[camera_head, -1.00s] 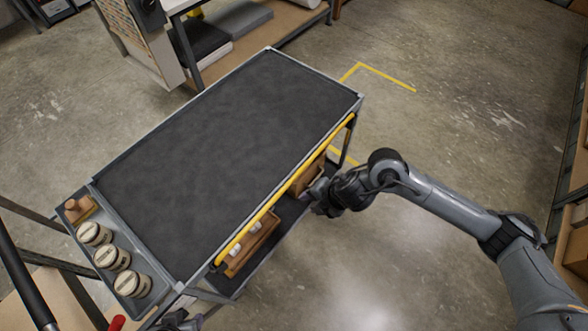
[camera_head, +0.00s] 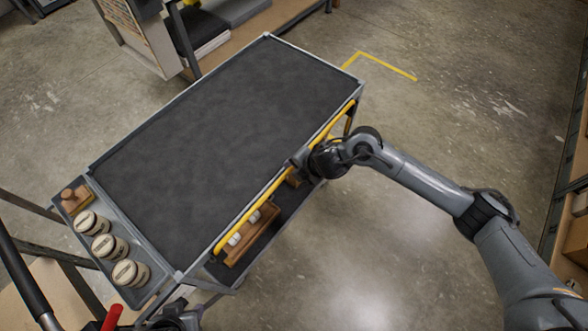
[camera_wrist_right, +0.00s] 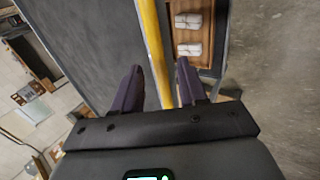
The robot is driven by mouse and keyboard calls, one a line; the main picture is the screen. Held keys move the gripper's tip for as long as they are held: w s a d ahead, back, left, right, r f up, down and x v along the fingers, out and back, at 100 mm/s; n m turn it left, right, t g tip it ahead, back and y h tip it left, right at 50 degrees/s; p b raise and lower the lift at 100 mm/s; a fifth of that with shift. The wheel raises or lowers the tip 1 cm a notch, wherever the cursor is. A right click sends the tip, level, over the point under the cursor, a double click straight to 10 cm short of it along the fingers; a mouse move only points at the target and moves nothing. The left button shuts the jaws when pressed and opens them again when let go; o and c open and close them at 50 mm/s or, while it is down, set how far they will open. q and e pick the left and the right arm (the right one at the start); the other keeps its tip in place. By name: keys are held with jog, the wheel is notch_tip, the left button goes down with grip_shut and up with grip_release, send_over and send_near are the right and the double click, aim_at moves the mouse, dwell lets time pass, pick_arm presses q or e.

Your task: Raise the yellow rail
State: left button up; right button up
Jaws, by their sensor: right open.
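The yellow rail (camera_head: 252,210) runs along the right long side of the cart (camera_head: 215,130), level with the edge of its dark top. In the right wrist view the rail (camera_wrist_right: 152,45) passes between the two fingers of my right gripper (camera_wrist_right: 160,72), which is open. In the head view that gripper (camera_head: 298,162) is at the middle of the rail and hides part of it. Whether the fingers touch the rail cannot be told. My left gripper (camera_head: 178,318) shows only partly at the bottom edge, near the cart's near corner; its fingers are not clear.
The cart's dark top is bare. A side tray (camera_head: 142,282) at its near left end holds several round cream-lidded jars (camera_head: 103,245) and a wooden piece (camera_head: 74,199). A wooden box (camera_head: 250,235) with white items sits on the lower shelf. Open floor (camera_head: 350,260) lies right of the cart.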

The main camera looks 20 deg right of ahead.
jog(key=shift+w+a+f, duration=0.15)
jog(key=shift+w+f, duration=0.1)
jog(key=shift+f, duration=0.15)
grip_shut()
